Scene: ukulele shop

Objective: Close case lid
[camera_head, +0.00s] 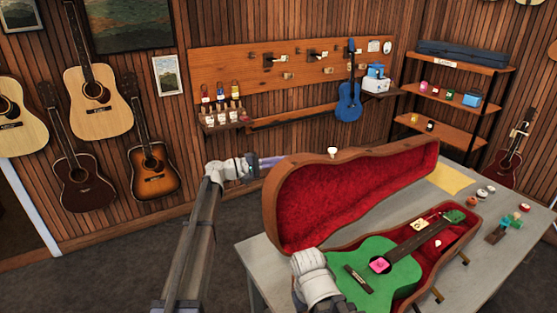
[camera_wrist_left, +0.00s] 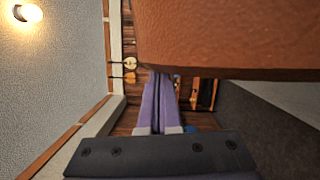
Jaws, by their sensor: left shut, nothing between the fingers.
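The brown guitar case stands open on the grey table. Its lid (camera_head: 345,190) is raised, with the red lining facing me. The case base (camera_head: 462,240) holds a green ukulele (camera_head: 385,262). My left gripper (camera_head: 277,160) has purple fingers, closed together and empty, at the lid's upper left edge. In the left wrist view the fingers (camera_wrist_left: 160,100) point at the lid's brown outer side (camera_wrist_left: 230,40); I cannot tell whether they touch it. A white part of my right arm is at the case's near left corner; its fingers are not visible.
The table (camera_head: 260,262) also carries a yellow sheet (camera_head: 450,180) and several small items at the right. A wall board (camera_head: 230,60) with a blue ukulele (camera_head: 348,102) and shelves (camera_head: 455,95) stand behind. Guitars hang at left.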

